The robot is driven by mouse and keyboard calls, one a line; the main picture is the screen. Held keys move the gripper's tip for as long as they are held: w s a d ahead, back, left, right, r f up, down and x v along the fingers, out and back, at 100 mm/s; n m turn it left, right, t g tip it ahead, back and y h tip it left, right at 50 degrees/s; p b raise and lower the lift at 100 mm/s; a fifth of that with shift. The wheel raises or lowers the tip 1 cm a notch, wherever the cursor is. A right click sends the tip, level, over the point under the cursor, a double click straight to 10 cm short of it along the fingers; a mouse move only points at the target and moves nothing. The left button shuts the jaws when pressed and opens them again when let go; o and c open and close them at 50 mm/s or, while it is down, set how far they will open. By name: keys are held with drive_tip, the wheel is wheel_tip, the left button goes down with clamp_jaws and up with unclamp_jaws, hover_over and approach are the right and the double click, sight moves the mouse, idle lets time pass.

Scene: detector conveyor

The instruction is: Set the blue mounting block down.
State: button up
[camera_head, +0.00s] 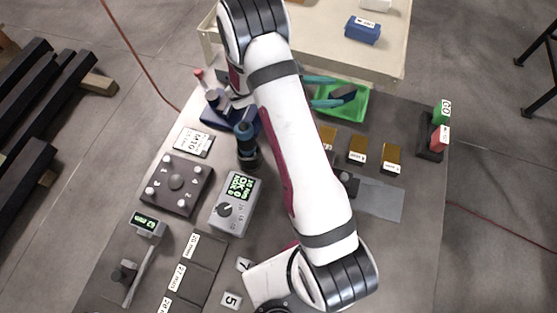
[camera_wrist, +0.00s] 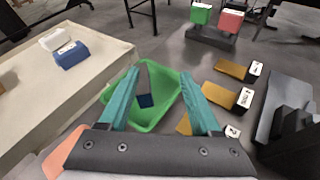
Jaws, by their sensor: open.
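A blue block (camera_head: 362,30) with a white label sits on the cream cart top at the upper right, apart from my gripper; it also shows at the left of the wrist view (camera_wrist: 71,54). My gripper (camera_head: 335,91) is open, its two teal fingers spread over the green bin (camera_head: 358,106). In the wrist view, the fingers (camera_wrist: 160,75) stand on either side of the bin (camera_wrist: 160,117). A small dark blue piece (camera_wrist: 145,101) lies inside the bin, between the fingers in that view. Nothing is visibly held.
A white block (camera_wrist: 55,39) stands beside the blue one. Yellow labelled blocks (camera_head: 358,148) and a rack with green and red blocks (camera_head: 441,137) lie right of the bin. Instruments crowd the bench's left side. A grey plate (camera_head: 380,200) lies at the right.

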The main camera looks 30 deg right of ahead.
drive_tip(key=s+a+r+m+g+y, duration=0.2)
drive_tip(key=s+a+r+m+y, duration=0.2)
drive_tip(key=s+a+r+m, duration=0.35)
drive_tip(key=s+a+r+m+t+y, duration=0.2)
drive_tip(key=s+a+m+y, duration=0.3)
drive_tip(key=a, duration=0.4)
drive_tip(key=s+a+r+m+t+y, duration=0.1)
drive_tip(key=s+a+r+m+y, duration=0.2)
drive_tip(key=s+a+m+y, duration=0.3)
drive_tip(key=s+a+m, duration=0.1)
drive_tip(key=s+a, duration=0.2)
drive_tip(key=a, duration=0.1)
drive_tip(key=shift+s+r+m+t, duration=0.25)
drive_tip(key=shift+s+m+t, duration=0.1)
drive_tip(key=shift+s+t, duration=0.05)
